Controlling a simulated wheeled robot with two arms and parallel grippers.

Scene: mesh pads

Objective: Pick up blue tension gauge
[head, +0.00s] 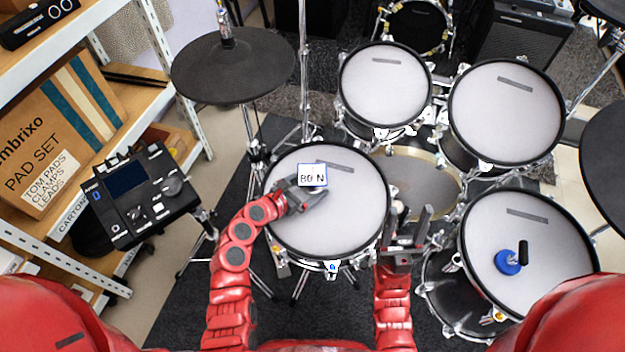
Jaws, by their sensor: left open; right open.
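The blue tension gauge (507,262) is a round blue body with a black upright part. It sits on the white mesh pad (545,235) of the drum at the lower right. My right gripper (412,222) is open and empty, fingers pointing away from me. It is to the left of the gauge, in front of the gap between the middle pad and the lower right drum. My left gripper (318,192) is over the middle pad (345,225), far left of the gauge. Its jaws are open beside a small white card with blue edges (312,173), lettered "BO N".
Two more drums (385,85) (505,110) stand behind. A dark cymbal pad (233,66) is at upper left, another at the right edge (608,140). A drum module (142,195) and wooden shelves with a cardboard box (55,130) are at left.

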